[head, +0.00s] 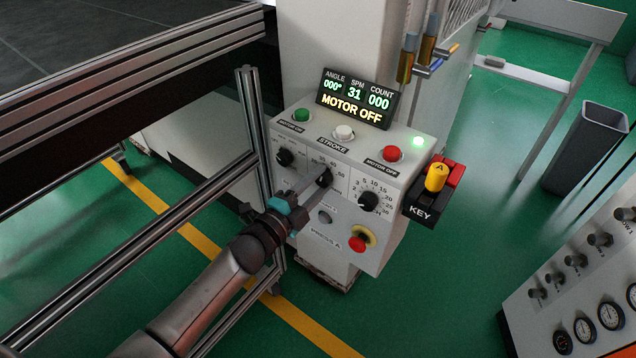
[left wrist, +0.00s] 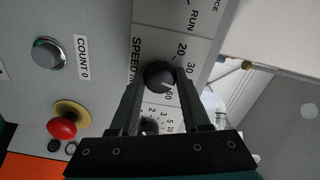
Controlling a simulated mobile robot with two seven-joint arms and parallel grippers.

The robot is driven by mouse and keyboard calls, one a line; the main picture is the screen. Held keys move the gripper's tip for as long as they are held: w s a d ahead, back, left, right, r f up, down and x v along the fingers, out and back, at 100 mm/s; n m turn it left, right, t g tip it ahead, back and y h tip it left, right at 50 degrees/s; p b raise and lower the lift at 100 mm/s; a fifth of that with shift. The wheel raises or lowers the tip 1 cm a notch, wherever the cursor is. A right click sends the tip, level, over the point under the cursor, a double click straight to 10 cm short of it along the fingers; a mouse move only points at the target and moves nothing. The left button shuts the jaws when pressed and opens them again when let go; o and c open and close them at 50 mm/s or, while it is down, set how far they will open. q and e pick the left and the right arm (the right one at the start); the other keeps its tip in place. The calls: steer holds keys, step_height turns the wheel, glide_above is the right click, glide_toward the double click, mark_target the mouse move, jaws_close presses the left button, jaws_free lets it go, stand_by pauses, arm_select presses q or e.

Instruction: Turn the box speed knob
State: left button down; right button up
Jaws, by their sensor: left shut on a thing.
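The box (head: 378,238) is a pale control box on a column, with a lit display (head: 357,98) reading SPM 31 and MOTOR OFF. The speed knob (head: 326,175) is the black middle knob on its front, partly hidden by my fingers. In the left wrist view the speed knob (left wrist: 158,73) sits beside the SPEED label and a printed number scale. My left gripper (head: 318,183) reaches it from the lower left; its two fingers (left wrist: 160,88) are closed on either side of the knob. My right gripper is not in view.
Another dial (head: 369,201) is right of the speed knob and a selector knob (head: 285,157) left. A red stop button (head: 360,239) is below. A yellow-and-red key block (head: 436,180) juts from the box's right side. A metal frame (head: 257,150) stands close left.

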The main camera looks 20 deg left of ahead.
arm_select(q)
steer(key=shift+m, duration=0.6)
steer(key=shift+c, duration=1.8)
jaws_free()
steer(key=v, duration=1.5)
steer(key=shift+s+p, duration=0.15)
steer(key=shift+p, duration=0.25)
